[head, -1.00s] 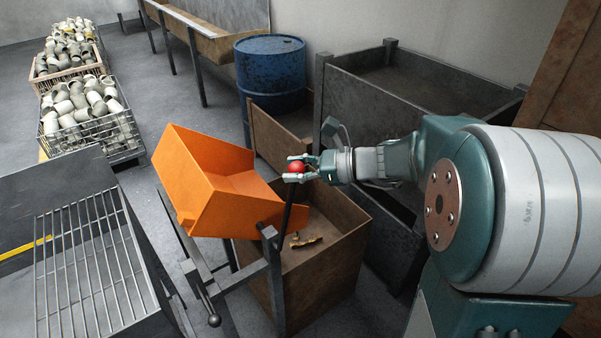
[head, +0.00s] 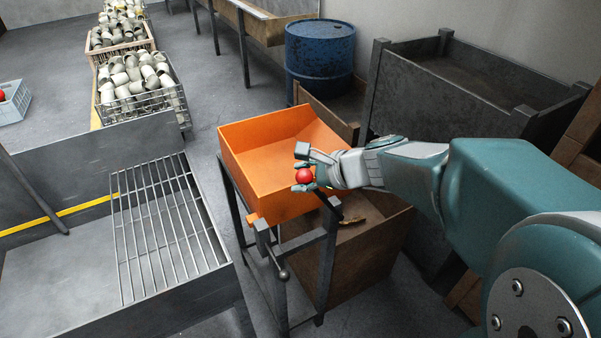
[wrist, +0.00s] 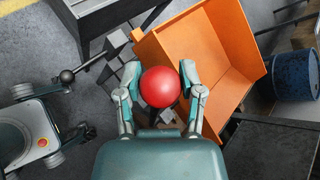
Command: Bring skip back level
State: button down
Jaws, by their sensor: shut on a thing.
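My gripper (head: 305,176) is shut on a red ball knob (head: 303,176) at the skip's right side. In the wrist view the red knob (wrist: 160,86) lies between the two fingers of my gripper (wrist: 161,90). The dark lever below the knob is mostly hidden by my fingers.
A brown bin (head: 365,250) with a scrap piece in it stands right of the stand. A grey tank with a wire grate (head: 165,225) is at the left. A blue drum (head: 320,52) and a large dark bin (head: 465,85) stand behind. Floor is clear between tank and skip.

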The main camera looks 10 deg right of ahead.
jog(key=shift+s+a+f, duration=0.3)
jog(key=shift+f, duration=0.25)
jog(key=c, duration=0.6)
grip_release()
jog(key=o, duration=0.4)
jog(key=shift+a, duration=0.25)
jog(key=shift+r, duration=0.1)
